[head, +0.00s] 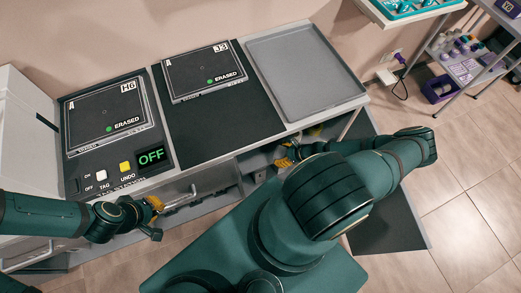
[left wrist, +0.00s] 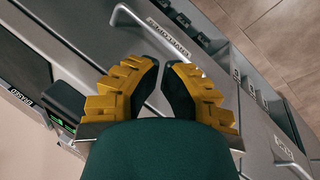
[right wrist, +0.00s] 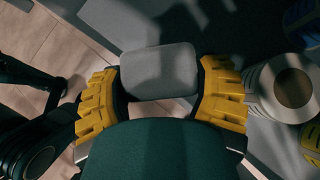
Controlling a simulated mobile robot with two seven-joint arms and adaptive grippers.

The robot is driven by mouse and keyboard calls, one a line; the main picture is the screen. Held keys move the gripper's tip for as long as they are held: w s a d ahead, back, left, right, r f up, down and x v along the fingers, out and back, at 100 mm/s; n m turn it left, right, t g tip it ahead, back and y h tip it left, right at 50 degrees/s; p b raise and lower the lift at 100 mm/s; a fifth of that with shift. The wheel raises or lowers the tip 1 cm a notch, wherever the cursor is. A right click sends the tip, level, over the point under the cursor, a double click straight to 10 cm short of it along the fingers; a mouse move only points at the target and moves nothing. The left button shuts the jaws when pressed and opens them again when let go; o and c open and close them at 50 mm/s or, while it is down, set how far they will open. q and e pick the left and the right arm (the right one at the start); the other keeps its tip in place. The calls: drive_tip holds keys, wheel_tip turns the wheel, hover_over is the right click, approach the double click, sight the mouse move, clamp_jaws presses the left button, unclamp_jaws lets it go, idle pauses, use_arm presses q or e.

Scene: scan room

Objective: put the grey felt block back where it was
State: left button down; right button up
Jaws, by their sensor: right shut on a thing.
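The grey felt block (right wrist: 158,72) shows in the right wrist view between the two yellow-backed fingers of my right gripper (right wrist: 158,88), which is shut on it. In the head view my right gripper (head: 287,155) reaches in under the front of the counter, and the block cannot be made out there. My left gripper (head: 155,204) is in front of the cabinet, close to a drawer handle (head: 182,198). In the left wrist view its fingertips (left wrist: 161,68) nearly meet, with nothing seen held between them.
Rolls (right wrist: 285,85) lie just right of the block in the shadowed space under the counter. On top are two black panels marked ERASED (head: 108,112) (head: 206,72), an OFF display (head: 150,156) and an empty grey tray (head: 305,70). A wheeled rack (head: 470,65) stands far right.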

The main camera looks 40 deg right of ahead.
drive_tip(key=b, duration=0.1)
hover_over(256, 150)
drive_tip(key=s+d, duration=0.1)
drive_tip(key=s, duration=0.2)
drive_tip(key=shift+w, duration=0.15)
drive_tip(key=f, duration=0.1)
drive_tip(key=f+b, duration=0.1)
drive_tip(key=f, duration=0.1)
drive_tip(key=shift+w+a+f+b, duration=0.1)
drive_tip(key=shift+w+b, duration=0.2)
drive_tip(key=shift+b, duration=0.1)
drive_tip(key=shift+f, duration=0.15)
drive_tip(key=shift+f, duration=0.15)
drive_tip(key=o, duration=1.2)
